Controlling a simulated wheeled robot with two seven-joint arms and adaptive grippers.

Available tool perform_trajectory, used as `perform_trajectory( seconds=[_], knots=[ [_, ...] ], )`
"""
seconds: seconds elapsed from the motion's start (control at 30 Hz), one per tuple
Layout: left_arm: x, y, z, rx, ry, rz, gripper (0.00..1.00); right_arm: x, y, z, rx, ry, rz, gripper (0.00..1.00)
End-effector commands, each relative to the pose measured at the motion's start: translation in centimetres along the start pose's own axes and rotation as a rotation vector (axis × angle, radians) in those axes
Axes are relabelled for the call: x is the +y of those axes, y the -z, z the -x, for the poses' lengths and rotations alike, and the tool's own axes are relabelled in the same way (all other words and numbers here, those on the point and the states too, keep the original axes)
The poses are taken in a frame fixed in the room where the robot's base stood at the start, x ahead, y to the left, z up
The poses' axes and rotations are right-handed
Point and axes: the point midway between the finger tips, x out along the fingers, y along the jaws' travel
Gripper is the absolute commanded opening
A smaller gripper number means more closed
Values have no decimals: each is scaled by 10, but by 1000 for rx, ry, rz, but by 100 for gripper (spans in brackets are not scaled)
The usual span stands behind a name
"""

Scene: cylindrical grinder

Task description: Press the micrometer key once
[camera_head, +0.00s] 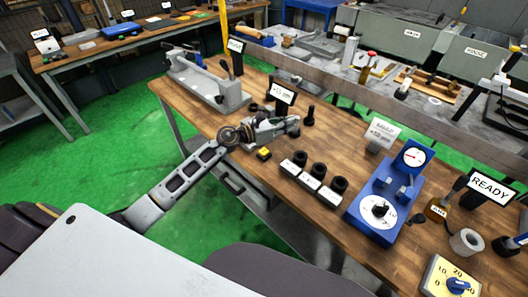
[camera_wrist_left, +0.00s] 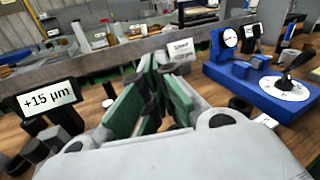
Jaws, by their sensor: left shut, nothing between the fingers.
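My left gripper (camera_head: 292,124) reaches in over the wooden bench, shut and empty, just in front of the small +15 µm display (camera_head: 285,93). In the left wrist view its green-padded fingers (camera_wrist_left: 152,80) point away from the camera, and the display (camera_wrist_left: 48,100) stands to their left. Dark round parts lie beneath that display. A small yellow-and-black block (camera_head: 264,153) lies on the bench just below the gripper. I cannot tell for certain which part is the micrometer key. My right gripper is not in view.
Three white blocks with black round tops (camera_head: 316,171) stand right of the gripper. A blue dial gauge (camera_head: 384,205) is farther right, with a labelled card (camera_head: 381,134) behind it. A grey machine (camera_head: 208,82) stands at the bench's back left. Open wood lies between them.

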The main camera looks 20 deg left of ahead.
Motion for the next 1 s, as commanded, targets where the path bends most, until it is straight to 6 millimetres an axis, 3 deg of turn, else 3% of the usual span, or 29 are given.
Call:
perform_trajectory(
  seconds=[0.33,0.6,1.0],
  knots=[
    [11,21,7,243,118,-395,0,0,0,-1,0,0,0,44],
    [36,39,26,457,197,-667,0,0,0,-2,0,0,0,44],
    [74,50,57,689,267,-899,0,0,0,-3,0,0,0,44]
  ],
)
